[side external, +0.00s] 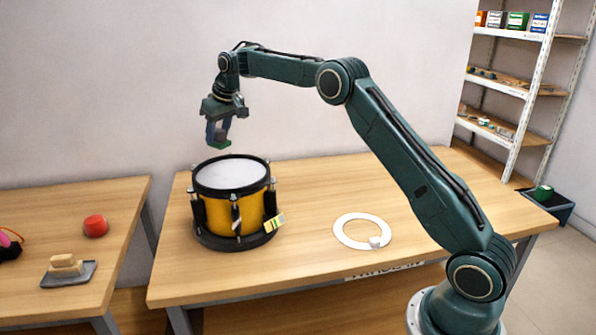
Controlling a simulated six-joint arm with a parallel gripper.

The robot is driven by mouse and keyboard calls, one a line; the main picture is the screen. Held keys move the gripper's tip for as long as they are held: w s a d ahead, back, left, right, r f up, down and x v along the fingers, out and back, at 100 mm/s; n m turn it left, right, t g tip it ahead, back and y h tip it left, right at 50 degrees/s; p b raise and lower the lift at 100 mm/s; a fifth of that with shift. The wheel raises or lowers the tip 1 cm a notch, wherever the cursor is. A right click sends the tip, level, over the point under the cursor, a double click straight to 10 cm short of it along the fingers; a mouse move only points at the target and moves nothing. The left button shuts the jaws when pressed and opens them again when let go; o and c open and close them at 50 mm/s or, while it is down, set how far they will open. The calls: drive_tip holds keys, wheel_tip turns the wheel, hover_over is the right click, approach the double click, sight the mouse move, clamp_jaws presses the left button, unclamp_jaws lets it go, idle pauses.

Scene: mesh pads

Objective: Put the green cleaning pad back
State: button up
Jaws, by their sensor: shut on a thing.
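My gripper (218,131) is above the yellow drum, high over the table. It is shut on a small green pad (221,145), which shows below the fingertips. The pad is clear of the drum's white top. The yellow drum (222,212) with black rims stands upright on a dark round base at the left of the table. The upper part of the pad is hidden by the fingers.
A small striped label-like piece (274,221) is at the drum's right side. A white ring (345,236) lies on the table (420,200) with a small white piece (376,242) at its edge. A dark bin (556,206) holding a green object stands at right. The left table holds a red object (96,225) and a grey tray (82,274).

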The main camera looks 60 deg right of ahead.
drive_tip(key=s+d+f+m+h, duration=0.1)
drive_tip(key=s+d+f+m, duration=0.15)
drive_tip(key=s+d, duration=0.75)
drive_tip(key=s+d+f+m+h, duration=0.1)
drive_tip(key=s+d+f+m, duration=0.15)
drive_tip(key=s+d, duration=0.7)
drive_tip(key=shift+n, duration=0.5)
drive_tip(key=shift+s+f+x, duration=0.25)
drive_tip(key=shift+s+x, duration=0.35)
drive_tip(key=shift+x, duration=2.9)
drive_tip(key=shift+s+f+x, duration=0.25)
drive_tip(key=shift+s+x, duration=0.4)
drive_tip(key=shift+x, duration=2.85)
drive_tip(key=shift+s+f+x, duration=0.3)
drive_tip(key=shift+s+x, duration=0.3)
drive_tip(key=shift+x, duration=2.95)
drive_tip(key=shift+f, duration=0.1)
drive_tip(key=o, duration=1.1)
drive_tip(key=shift+s, duration=0.1)
drive_tip(key=shift+c, duration=0.2)
drive_tip(key=v, duration=1.2)
drive_tip(key=shift+d, duration=0.15)
